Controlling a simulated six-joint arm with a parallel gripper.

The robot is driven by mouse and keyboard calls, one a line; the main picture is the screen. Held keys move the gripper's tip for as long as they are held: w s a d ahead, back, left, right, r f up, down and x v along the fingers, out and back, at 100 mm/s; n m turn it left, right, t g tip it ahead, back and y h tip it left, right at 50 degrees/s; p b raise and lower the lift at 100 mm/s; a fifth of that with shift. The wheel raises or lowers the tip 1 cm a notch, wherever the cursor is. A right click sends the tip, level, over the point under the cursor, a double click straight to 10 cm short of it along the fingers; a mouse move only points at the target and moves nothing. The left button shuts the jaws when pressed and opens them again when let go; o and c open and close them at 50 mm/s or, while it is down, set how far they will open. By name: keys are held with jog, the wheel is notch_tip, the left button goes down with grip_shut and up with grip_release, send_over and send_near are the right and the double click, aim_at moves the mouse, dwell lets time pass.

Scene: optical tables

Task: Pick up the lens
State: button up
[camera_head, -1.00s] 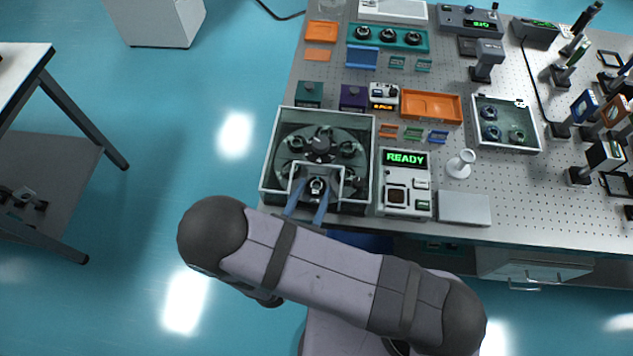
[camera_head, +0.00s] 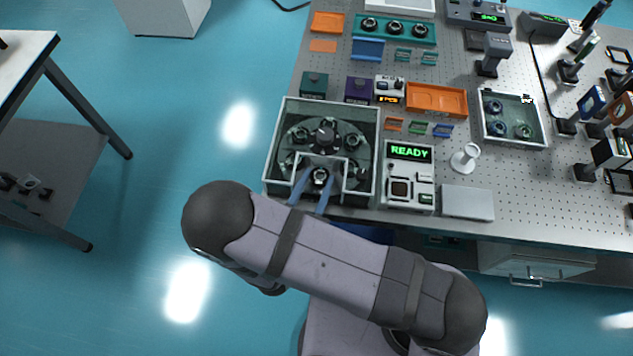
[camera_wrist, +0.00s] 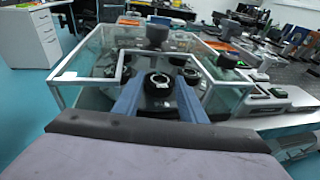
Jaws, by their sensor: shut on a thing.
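The lens (camera_head: 320,176) is a small round glass in a black ring mount. It sits at the front opening of a glass-walled enclosure (camera_head: 378,140), by the carousel inside. My gripper (camera_head: 318,183) reaches in through that opening from the front, with its two blue fingers on either side of the lens mount, shut on it. The wrist view also shows the lens (camera_wrist: 160,80) between the fingertips (camera_wrist: 160,88). Whether the mount is clear of its seat cannot be told.
A round carousel (camera_head: 322,150) with several other black mounts fills the enclosure. Glass walls stand close around my fingers. A device reading READY (camera_head: 408,153) stands right of the enclosure, with a flat grey block (camera_head: 467,204) beyond it. An orange tray (camera_head: 437,99) lies behind.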

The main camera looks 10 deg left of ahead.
notch_tip(320, 180, up, 9)
jog(key=b, duration=0.1)
jog(key=shift+r, duration=0.15)
dwell(0.5)
